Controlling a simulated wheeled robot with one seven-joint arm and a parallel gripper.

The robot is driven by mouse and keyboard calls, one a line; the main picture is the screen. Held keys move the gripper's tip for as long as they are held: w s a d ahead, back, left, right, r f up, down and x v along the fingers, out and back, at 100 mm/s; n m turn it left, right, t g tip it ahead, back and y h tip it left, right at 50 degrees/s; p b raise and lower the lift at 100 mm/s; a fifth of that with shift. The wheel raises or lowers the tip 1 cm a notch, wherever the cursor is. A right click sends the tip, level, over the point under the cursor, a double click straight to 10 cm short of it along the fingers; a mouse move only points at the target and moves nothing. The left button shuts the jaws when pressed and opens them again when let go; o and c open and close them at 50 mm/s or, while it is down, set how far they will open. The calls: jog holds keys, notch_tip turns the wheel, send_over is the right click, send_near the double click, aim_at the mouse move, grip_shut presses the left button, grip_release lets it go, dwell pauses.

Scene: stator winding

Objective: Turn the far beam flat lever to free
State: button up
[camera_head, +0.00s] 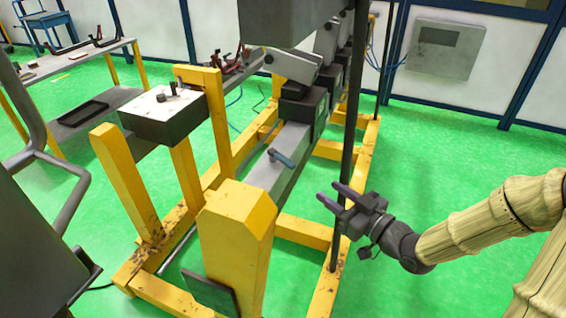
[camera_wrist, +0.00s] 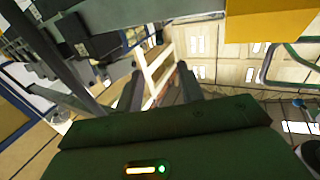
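My gripper (camera_head: 332,194) is open and empty, with its two fingers pointing left in the head view. It is beside a dark upright post, to the right of the yellow frame. In the wrist view its fingers (camera_wrist: 163,90) stand apart with nothing between them. A grey beam (camera_head: 272,176) runs back through the frame. A small blue-grey lever (camera_head: 281,158) sits on this beam, left of and a little beyond my gripper, not touched by it. I cannot tell whether this is the far beam flat lever; no other flat lever shows clearly.
The yellow frame (camera_head: 240,215) stands close, its thick near post in front of the beam. A dark upright post (camera_head: 347,140) is by my gripper. A block with a white top (camera_head: 165,104) stands left. Green floor on the right is clear.

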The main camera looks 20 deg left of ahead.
aim_at(275, 154)
jog(key=p+x, duration=0.2)
jog(key=x, duration=1.5)
jog(key=shift+a, duration=0.2)
jog(key=shift+w, duration=0.1)
grip_shut()
